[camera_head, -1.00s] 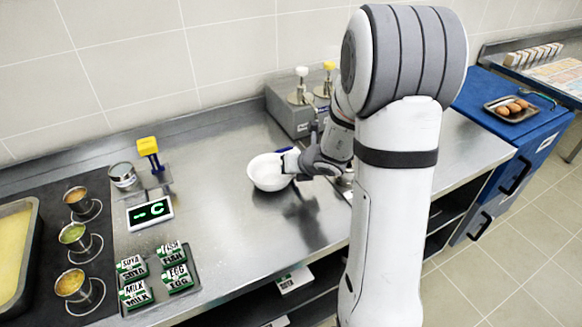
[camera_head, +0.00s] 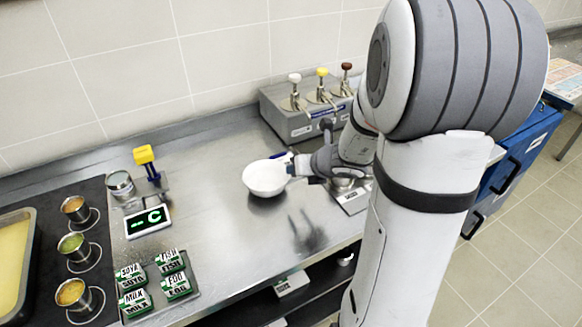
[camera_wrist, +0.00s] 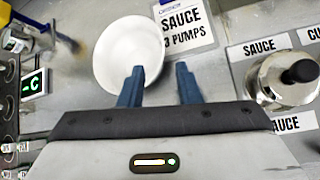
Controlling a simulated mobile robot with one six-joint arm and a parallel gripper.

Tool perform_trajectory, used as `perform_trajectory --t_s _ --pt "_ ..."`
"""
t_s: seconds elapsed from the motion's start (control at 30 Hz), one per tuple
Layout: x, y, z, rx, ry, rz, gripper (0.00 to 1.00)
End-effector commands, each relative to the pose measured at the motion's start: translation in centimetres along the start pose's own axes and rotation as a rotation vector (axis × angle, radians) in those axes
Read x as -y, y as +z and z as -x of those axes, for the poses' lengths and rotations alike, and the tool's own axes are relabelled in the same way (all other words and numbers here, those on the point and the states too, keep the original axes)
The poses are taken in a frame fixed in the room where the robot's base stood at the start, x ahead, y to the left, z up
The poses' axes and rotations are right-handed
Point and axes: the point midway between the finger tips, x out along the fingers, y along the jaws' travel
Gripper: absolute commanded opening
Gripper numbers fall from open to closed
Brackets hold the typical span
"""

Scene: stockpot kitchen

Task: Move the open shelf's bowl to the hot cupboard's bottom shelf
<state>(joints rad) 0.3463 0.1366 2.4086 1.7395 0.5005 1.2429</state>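A white bowl (camera_head: 266,179) sits upright on the steel counter (camera_head: 225,225) in the head view. It also shows in the upper left of the wrist view (camera_wrist: 115,50), looking empty. My gripper (camera_head: 292,166) is at the bowl's right side. In the wrist view my gripper's blue fingers (camera_wrist: 158,78) are wide apart; the left one overlaps the bowl's near right rim, and the right one is outside it. Nothing is visibly clamped between them. I cannot tell whether a finger touches the bowl. I cannot identify the hot cupboard.
A sauce dispenser (camera_head: 308,110) with pumps stands behind my gripper. A scale (camera_head: 149,221), a tray of cartons (camera_head: 155,282) and sauce cups (camera_head: 72,243) are at left. A dark shelf (camera_head: 325,285) runs below the counter. A blue cabinet (camera_head: 520,150) stands at right.

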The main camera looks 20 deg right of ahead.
Motion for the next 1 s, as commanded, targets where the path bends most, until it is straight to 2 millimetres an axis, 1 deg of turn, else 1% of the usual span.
perform_trajectory --t_s 0.03,0.1,0.23,0.3,0.37,0.47,0.5,0.57,0.6,0.67,0.7,0.77,0.8,0.83,0.9,1.0 --pt "0.0 0.2 1.1 0.002 -0.002 0.0 0.3" --pt "0.0 0.2 2.1 0.002 -0.001 0.001 0.3" --pt "-0.1 0.1 3.0 0.0 0.001 0.006 0.3" --pt "-0.7 0.0 3.4 -0.006 0.014 0.058 0.3" --pt "-1.9 0.0 3.9 -0.016 0.039 0.164 0.3" --pt "-5.0 -0.5 5.0 -0.046 0.114 0.484 0.3" --pt "-6.5 -0.9 5.7 -0.061 0.152 0.654 0.3" --pt "-8.7 -1.9 7.0 -0.084 0.216 0.932 0.3" --pt "-10.0 -2.7 7.8 -0.1 0.262 1.123 0.3" --pt "-11.4 -4.0 9.2 -0.126 0.328 1.404 0.3" --pt "-12.1 -4.9 10.2 -0.144 0.373 1.589 0.3" --pt "-12.7 -6.2 11.7 -0.175 0.442 1.863 0.3" --pt "-12.8 -7.0 12.7 -0.198 0.487 2.04 0.3" --pt "-12.8 -7.5 13.5 -0.216 0.521 2.168 0.3" --pt "-12.5 -8.5 15.1 -0.265 0.599 2.439 0.3" --pt "-11.7 -9.3 17.0 -0.339 0.699 2.743 0.3"
